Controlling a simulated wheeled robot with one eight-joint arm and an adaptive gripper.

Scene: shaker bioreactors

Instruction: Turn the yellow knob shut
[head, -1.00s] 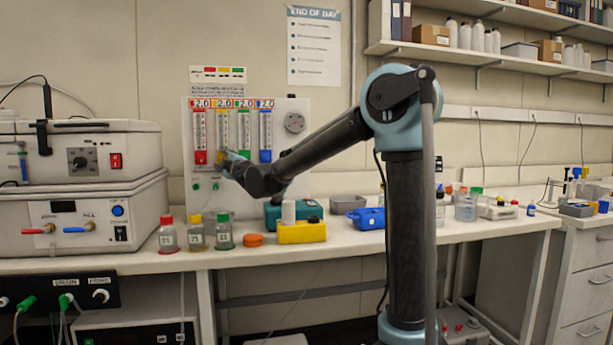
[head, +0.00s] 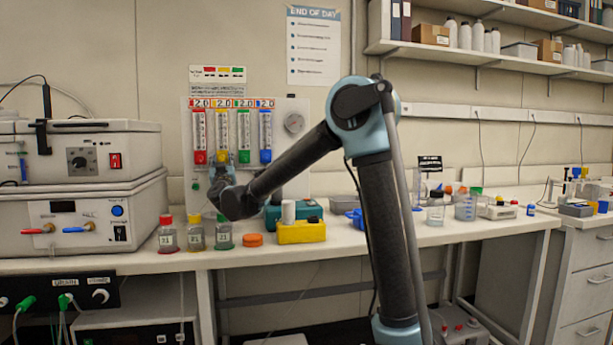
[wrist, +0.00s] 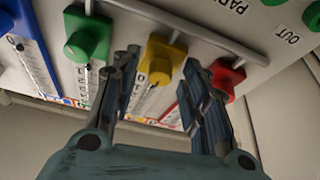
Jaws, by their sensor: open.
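The yellow knob (head: 222,157) sits at the foot of the second flow-meter column on the white wall panel. In the wrist view the yellow knob (wrist: 160,60) lies between my two fingers, near their tips. My gripper (wrist: 161,72) is open, with one finger on each side of the knob; I cannot tell whether either touches it. In the head view my gripper (head: 219,172) is just below the yellow knob and partly hidden by my wrist.
The red knob (wrist: 225,80) is close beside my right-hand finger and the green knob (wrist: 87,35) close to the left-hand one; the blue knob (wrist: 8,22) is farther left. A thin rail (wrist: 190,28) runs across the panel. Capped bottles (head: 195,233) stand on the bench below.

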